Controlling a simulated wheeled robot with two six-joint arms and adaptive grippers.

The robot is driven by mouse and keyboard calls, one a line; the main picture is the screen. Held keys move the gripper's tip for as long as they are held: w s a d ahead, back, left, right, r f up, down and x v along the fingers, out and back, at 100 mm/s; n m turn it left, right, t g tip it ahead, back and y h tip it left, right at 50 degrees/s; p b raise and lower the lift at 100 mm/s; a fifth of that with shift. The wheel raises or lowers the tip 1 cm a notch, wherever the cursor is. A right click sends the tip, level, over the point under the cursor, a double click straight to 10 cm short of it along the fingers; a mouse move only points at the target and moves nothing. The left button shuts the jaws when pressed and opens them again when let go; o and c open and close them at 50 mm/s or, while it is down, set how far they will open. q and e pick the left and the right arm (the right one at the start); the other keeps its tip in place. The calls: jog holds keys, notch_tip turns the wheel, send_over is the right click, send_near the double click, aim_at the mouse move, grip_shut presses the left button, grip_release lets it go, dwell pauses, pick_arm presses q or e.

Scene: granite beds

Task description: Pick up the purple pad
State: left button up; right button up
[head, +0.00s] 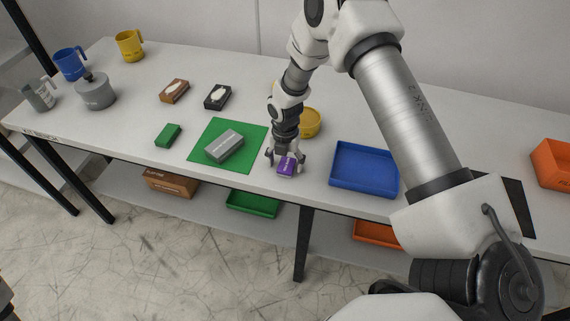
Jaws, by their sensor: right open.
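The purple pad (286,168) is a small block near the front edge of the white table, just right of a green mat. My right gripper (286,158) points down at it, with its fingers spread on either side of the pad. The fingers partly cover the pad's back and sides, and I cannot tell whether they touch it. The pad appears to rest on the table. My left gripper is not in view.
A grey block (224,146) lies on the green mat (236,167). A blue tray (364,183) stands to the right, and a yellow bowl (311,123) is behind my right gripper. A small green block (168,135) lies left of the mat.

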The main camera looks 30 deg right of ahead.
aim_at(285, 167)
jog(key=shift+w, duration=0.15)
jog(key=shift+c, duration=1.3)
jog(key=shift+s+r, duration=0.2)
jog(key=shift+s, duration=0.1)
jog(key=c, duration=0.6)
jog(key=shift+s+r, duration=0.4)
jog(key=shift+s, duration=0.2)
jog(key=shift+c, duration=0.6)
jog(key=shift+w+f, duration=0.35)
jog(key=shift+w, duration=0.25)
jog(key=shift+s+a+r+b, duration=0.2)
jog(key=shift+r+b, duration=0.15)
jog(key=shift+r, duration=0.25)
jog(key=shift+s+a+r+b, duration=0.15)
jog(key=shift+r+b, duration=0.25)
jog(key=shift+r, duration=0.2)
jog(key=shift+s+a+r+b, duration=0.1)
jog(key=shift+s+r+b, duration=0.1)
jog(key=shift+r+b, duration=0.3)
pick_arm(q)
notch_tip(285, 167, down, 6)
jog(key=b, duration=0.3)
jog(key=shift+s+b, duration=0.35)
jog(key=shift+b, duration=0.05)
pick_arm(e)
jog(key=s+a+r, duration=0.1)
jog(key=s+a, duration=0.6)
jog(key=a, duration=0.5)
jog(key=shift+s+a+r, duration=0.35)
jog(key=shift+r, duration=0.05)
